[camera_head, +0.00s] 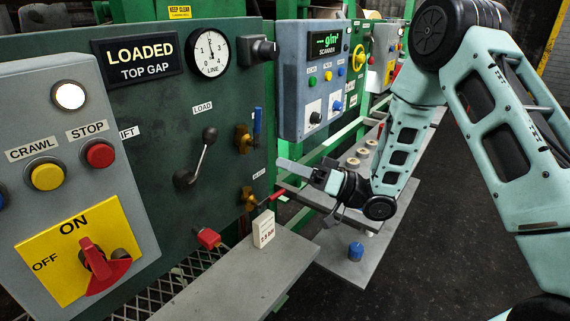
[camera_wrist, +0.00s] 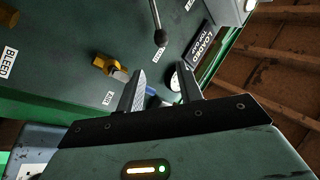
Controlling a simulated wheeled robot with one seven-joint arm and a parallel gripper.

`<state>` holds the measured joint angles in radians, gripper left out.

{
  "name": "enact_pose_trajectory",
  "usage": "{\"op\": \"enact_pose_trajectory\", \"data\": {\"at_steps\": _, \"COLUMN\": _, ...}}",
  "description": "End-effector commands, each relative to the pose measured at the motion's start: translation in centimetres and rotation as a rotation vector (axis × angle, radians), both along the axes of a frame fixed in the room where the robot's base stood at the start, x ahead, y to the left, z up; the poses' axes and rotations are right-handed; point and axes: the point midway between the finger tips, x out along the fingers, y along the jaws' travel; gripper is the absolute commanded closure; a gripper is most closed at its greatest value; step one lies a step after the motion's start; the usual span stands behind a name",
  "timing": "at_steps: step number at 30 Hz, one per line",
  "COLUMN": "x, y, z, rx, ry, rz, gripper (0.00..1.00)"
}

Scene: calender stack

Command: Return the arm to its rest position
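My gripper (camera_head: 284,164) is in front of the green panel (camera_head: 160,125), to the right of the two brass valves and pointing left. In the wrist view its two fingers (camera_wrist: 160,78) stand apart with a clear gap, and I see nothing held. Part of something blue (camera_wrist: 155,98) shows beyond the gap; I cannot tell whether a finger touches it. My arm reaches in from the right, bent at the elbow. The upper valve has an upright blue handle (camera_head: 257,121). The lower valve has a red handle (camera_head: 271,197) lying sideways.
A black load lever (camera_head: 198,157) sticks out from the panel. The grey scanner box (camera_head: 310,80) hangs above my gripper. A white box (camera_head: 263,229) stands on the grey shelf (camera_head: 235,275). A blue cylinder (camera_head: 356,251) stands on a lower plate. The dark floor (camera_head: 445,230) at right looks clear.

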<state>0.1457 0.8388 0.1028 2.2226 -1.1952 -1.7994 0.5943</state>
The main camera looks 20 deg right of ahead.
Motion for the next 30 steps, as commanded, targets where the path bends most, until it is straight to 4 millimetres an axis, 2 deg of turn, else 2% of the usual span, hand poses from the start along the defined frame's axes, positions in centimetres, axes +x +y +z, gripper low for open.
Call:
{"op": "enact_pose_trajectory", "data": {"at_steps": 5, "x": 0.6, "y": 1.6, "z": 0.0, "rx": -0.090, "ry": -0.001, "rz": -0.033, "gripper": 0.64}}
{"op": "enact_pose_trajectory", "data": {"at_steps": 12, "x": 1.8, "y": 6.3, "z": -1.0, "rx": -0.505, "ry": 0.041, "rz": -0.184, "gripper": 0.64}}
{"op": "enact_pose_trajectory", "data": {"at_steps": 17, "x": 0.4, "y": 7.4, "z": -1.9, "rx": -0.794, "ry": 0.120, "rz": -0.260, "gripper": 0.64}}
{"op": "enact_pose_trajectory", "data": {"at_steps": 20, "x": -1.8, "y": 7.5, "z": -2.4, "rx": -0.964, "ry": 0.190, "rz": -0.282, "gripper": 0.64}}
{"op": "enact_pose_trajectory", "data": {"at_steps": 23, "x": -4.9, "y": 7.1, "z": -2.8, "rx": -1.123, "ry": 0.274, "rz": -0.281, "gripper": 0.64}}
{"op": "enact_pose_trajectory", "data": {"at_steps": 26, "x": -9.1, "y": 6.5, "z": -3.0, "rx": -1.275, "ry": 0.366, "rz": -0.253, "gripper": 0.64}}
{"op": "enact_pose_trajectory", "data": {"at_steps": 30, "x": -16.1, "y": 5.2, "z": -3.0, "rx": -1.463, "ry": 0.506, "rz": -0.167, "gripper": 0.64}}
